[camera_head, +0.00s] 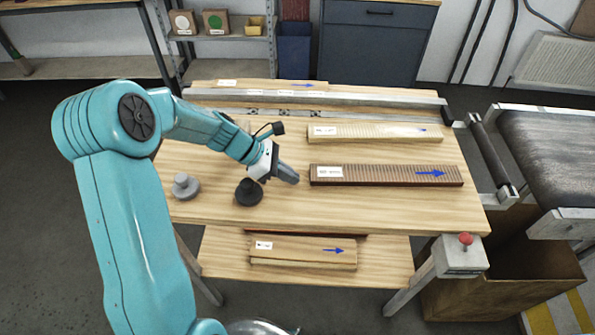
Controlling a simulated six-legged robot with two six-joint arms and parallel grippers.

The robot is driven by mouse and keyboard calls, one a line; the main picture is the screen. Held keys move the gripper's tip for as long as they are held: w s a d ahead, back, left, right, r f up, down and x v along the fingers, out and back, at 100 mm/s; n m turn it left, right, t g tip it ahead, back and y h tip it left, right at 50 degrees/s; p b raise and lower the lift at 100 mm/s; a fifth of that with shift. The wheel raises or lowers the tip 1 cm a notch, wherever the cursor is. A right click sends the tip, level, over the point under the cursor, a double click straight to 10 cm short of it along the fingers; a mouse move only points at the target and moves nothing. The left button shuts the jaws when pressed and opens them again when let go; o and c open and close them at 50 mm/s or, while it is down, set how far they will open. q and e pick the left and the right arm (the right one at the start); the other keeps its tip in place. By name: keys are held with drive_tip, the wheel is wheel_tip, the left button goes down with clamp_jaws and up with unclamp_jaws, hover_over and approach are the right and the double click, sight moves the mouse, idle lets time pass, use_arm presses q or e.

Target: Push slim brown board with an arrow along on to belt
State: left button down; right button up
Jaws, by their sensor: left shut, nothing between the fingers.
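The slim brown board (395,176) lies flat on the wooden table. It is ribbed and has a white label at its left end and a blue arrow pointing right near its right end. My left gripper (294,178) is shut and empty, just left of the board's left end, with a small gap apparent between them. The dark belt (550,148) is at the right, beyond the table's right edge and a roller. My right gripper is not in view.
A pale board (375,133) with an arrow lies behind the brown one. A metal rail (380,100) runs along the back. A black knob (249,192) and a grey knob (185,186) stand at the left. A red button (465,239) sits at the front right corner.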

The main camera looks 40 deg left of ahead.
use_arm(q)
drive_tip(key=shift+w+d+f, duration=0.1)
drive_tip(key=shift+w+d, duration=0.7)
drive_tip(key=shift+d, duration=0.15)
drive_tip(key=shift+s+a, duration=0.1)
drive_tip(key=shift+s, duration=0.05)
